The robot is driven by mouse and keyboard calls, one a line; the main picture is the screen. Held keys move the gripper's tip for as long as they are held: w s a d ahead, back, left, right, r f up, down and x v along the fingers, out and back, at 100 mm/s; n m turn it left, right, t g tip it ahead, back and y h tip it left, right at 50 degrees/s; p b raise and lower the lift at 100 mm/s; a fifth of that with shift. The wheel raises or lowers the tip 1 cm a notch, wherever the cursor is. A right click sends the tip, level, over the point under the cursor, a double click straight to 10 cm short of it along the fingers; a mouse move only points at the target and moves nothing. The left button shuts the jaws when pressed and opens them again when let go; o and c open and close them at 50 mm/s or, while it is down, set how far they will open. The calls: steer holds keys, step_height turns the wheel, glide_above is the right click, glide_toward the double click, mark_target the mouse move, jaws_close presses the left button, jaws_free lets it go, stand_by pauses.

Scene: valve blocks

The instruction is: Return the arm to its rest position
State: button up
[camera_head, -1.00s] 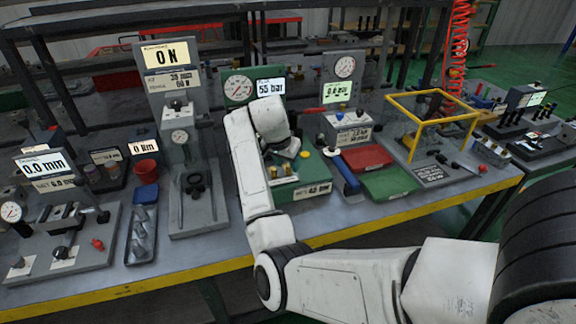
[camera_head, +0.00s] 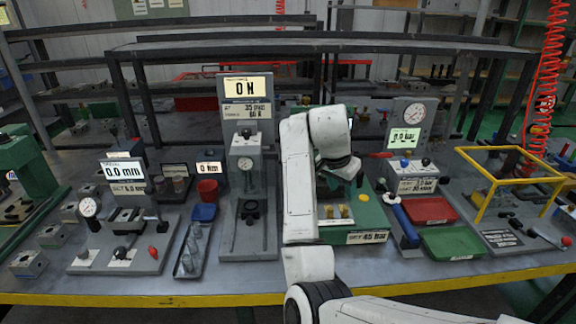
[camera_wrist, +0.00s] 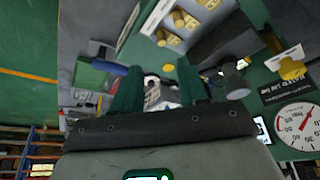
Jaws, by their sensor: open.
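My white arm rises in front of the bench in the head view and bends over at the top. My gripper (camera_head: 345,170) hangs from it above the green test station (camera_head: 372,208), in front of the station's upright. The wrist view shows my gripper (camera_wrist: 160,88) with its two green fingers apart and a gap between them. A small grey metal part shows beyond the gap, and I cannot tell its distance. Brass fittings (camera_wrist: 184,18) on the station lie close by in the wrist view. Nothing shows held between the fingers.
A tall grey press (camera_head: 247,165) stands left of my arm. Red (camera_head: 428,210) and green (camera_head: 450,241) trays and a yellow frame (camera_head: 503,183) are to the right. A gauge fixture (camera_head: 120,240) is at left. The yellow bench edge (camera_head: 150,299) runs in front.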

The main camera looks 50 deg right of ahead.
steer(key=s+a+f+n, duration=0.1)
steer(key=a+f+n, duration=0.2)
steer(key=a+f, duration=0.1)
steer(key=s+a+f+n+t, duration=0.1)
steer(key=s+a+f+n, duration=0.1)
steer(key=f, duration=0.4)
steer(key=s+a+f+n, duration=0.2)
steer(key=a+f+n, duration=0.2)
steer(key=a, duration=0.3)
steer(key=shift+f, duration=0.5)
steer(key=s+a+f+n+y, duration=0.2)
steer(key=s+a+f+n, duration=0.2)
steer(key=a, duration=0.5)
steer(key=s+a+f+n+y, duration=0.2)
steer(key=s+a+f+n, duration=0.2)
steer(key=s+a, duration=0.5)
steer(key=shift+s+f+n, duration=0.15)
steer(key=shift+n, duration=0.55)
